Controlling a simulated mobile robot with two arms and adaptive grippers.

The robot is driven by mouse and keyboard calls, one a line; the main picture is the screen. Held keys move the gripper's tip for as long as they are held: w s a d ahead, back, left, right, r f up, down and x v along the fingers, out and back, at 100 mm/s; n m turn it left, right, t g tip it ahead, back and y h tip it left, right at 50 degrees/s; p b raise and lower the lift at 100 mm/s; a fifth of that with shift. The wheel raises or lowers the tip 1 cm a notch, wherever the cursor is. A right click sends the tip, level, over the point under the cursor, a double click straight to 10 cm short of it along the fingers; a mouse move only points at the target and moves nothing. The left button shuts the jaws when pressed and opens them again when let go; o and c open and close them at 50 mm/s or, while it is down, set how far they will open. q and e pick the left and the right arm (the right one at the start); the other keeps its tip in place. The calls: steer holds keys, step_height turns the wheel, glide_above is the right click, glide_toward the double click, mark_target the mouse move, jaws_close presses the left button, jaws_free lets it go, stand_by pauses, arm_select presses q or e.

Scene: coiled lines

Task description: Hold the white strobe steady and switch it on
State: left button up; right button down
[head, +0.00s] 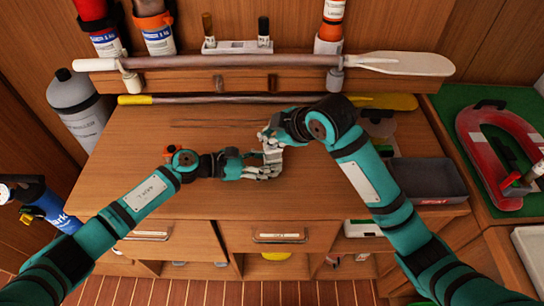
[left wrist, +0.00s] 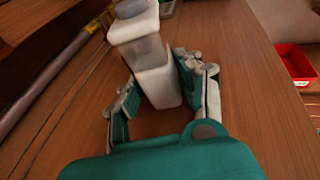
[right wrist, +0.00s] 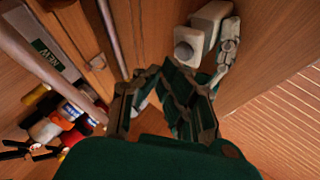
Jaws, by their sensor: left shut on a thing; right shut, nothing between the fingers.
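The white strobe (left wrist: 150,50) is a small white box with a rounded greyish end. My left gripper (head: 264,172) is shut on it, one finger on each side in the left wrist view, and holds it over the wooden bench. My right gripper (head: 268,136) is shut and empty, close beside the strobe. Its fingertips (right wrist: 152,76) are short of the knob, with a small gap visible.
The wooden bench top (head: 140,140) is largely clear around the grippers. A paddle (head: 400,63) lies along the shelf at the back. A dark grey box (head: 428,178) stands at the right, and a grey cylinder (head: 78,105) at the left. A red tray (left wrist: 296,64) shows in the left wrist view.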

step_height(320, 180, up, 6)
stand_by(0.8)
arm_select(q)
steer(key=o, duration=0.9)
steer(key=shift+o, duration=0.2)
arm_select(e)
steer(key=shift+w, duration=0.1)
arm_select(q)
steer(key=v, duration=1.2)
